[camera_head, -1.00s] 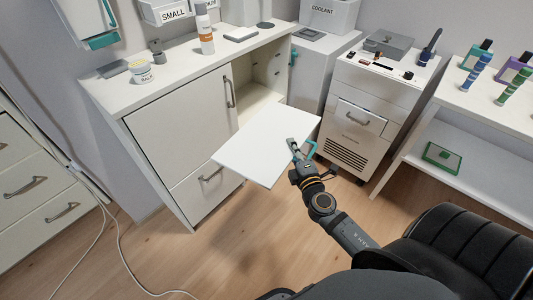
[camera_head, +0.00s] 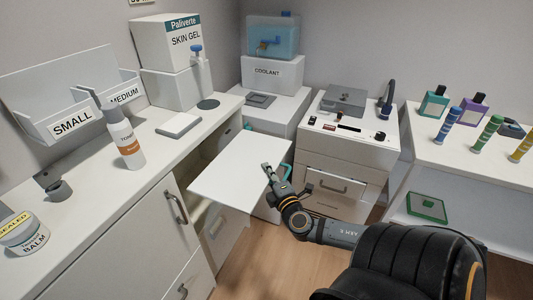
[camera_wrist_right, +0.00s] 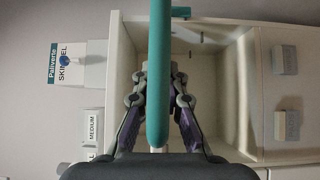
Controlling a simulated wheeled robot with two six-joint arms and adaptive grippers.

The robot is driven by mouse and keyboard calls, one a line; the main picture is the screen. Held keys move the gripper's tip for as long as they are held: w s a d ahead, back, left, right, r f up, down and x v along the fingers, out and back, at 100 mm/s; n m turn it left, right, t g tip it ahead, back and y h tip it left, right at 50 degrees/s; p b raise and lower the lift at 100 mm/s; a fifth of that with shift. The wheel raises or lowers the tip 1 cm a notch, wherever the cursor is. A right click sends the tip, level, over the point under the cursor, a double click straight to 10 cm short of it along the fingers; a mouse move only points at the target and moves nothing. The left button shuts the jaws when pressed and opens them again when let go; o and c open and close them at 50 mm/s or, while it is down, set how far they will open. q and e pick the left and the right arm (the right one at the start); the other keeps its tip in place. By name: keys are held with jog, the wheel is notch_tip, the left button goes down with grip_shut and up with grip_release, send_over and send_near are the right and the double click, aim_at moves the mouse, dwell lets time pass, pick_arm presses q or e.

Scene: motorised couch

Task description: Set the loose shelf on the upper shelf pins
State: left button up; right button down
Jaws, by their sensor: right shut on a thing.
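The cabinet's pale interior (camera_wrist_right: 215,100) lies beyond, with a small dark peg-like part (camera_wrist_right: 190,39). I cannot tell which pins these are. My left gripper is out of view.
The countertop (camera_head: 90,205) carries a spray bottle (camera_head: 124,138), a balm jar (camera_head: 24,233) and white bins (camera_head: 70,105). A closed door with a handle (camera_head: 177,208) is left of the bay.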

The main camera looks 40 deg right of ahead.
jog(key=shift+r, duration=0.2)
